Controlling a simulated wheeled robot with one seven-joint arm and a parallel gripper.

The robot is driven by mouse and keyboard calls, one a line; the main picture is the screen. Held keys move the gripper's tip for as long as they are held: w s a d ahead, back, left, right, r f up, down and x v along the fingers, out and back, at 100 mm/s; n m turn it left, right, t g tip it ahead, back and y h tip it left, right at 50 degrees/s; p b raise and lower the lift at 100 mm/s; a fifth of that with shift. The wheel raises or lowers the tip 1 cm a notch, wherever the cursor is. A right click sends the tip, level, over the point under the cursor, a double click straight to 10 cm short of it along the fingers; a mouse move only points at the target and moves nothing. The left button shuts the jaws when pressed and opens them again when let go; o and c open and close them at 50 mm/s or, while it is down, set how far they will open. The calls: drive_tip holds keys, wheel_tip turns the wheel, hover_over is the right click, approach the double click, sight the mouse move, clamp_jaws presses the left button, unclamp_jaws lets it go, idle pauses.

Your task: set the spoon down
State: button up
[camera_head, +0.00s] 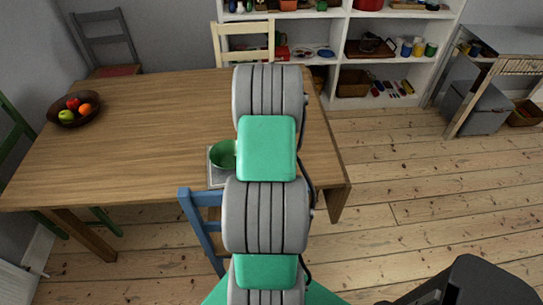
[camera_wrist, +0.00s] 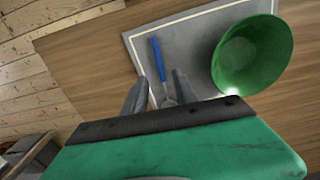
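The spoon (camera_wrist: 158,60) has a blue handle and a metal end. In the wrist view it appears to lie on a grey placemat (camera_wrist: 196,48) with a pale border line, left of a green bowl (camera_wrist: 252,55). My gripper (camera_wrist: 157,85) is open, its two grey fingers apart on either side of the spoon's metal end, with visible gaps. The metal end is partly hidden by my gripper's body. In the head view my arm hides the gripper and the spoon; part of the bowl (camera_head: 222,155) and the placemat (camera_head: 216,180) shows beside the arm.
The wooden table (camera_head: 150,115) holds a fruit bowl (camera_head: 73,110) at its far left; its middle is clear. A blue chair (camera_head: 201,228) stands at the near edge, a cream chair (camera_head: 243,30) at the far edge. White shelves (camera_head: 340,45) stand behind. Floor at right is open.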

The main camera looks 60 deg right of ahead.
wheel_tip(320, 180, up, 6)
drive_tip(key=w+a+r+n+t, duration=0.15)
drive_tip(key=w+a+r, duration=0.25)
drive_tip(key=a, duration=0.4)
drive_tip(key=w+a+r+n+g, duration=0.1)
drive_tip(key=w+a+r+n, duration=0.15)
drive_tip(key=a, duration=0.65)
drive_tip(key=s+a+r+n+t, duration=0.1)
drive_tip(key=s+a+n, duration=0.2)
drive_tip(key=a, duration=0.9)
drive_tip(key=s+a+r+n+t, duration=0.1)
drive_tip(key=s+a+n+t, duration=0.1)
drive_tip(key=a, duration=1.1)
drive_tip(key=shift+s+a+r+n, duration=0.25)
drive_tip(key=shift+s+n, duration=0.25)
drive_tip(key=shift+s, duration=0.5)
drive_tip(key=shift+a, duration=0.15)
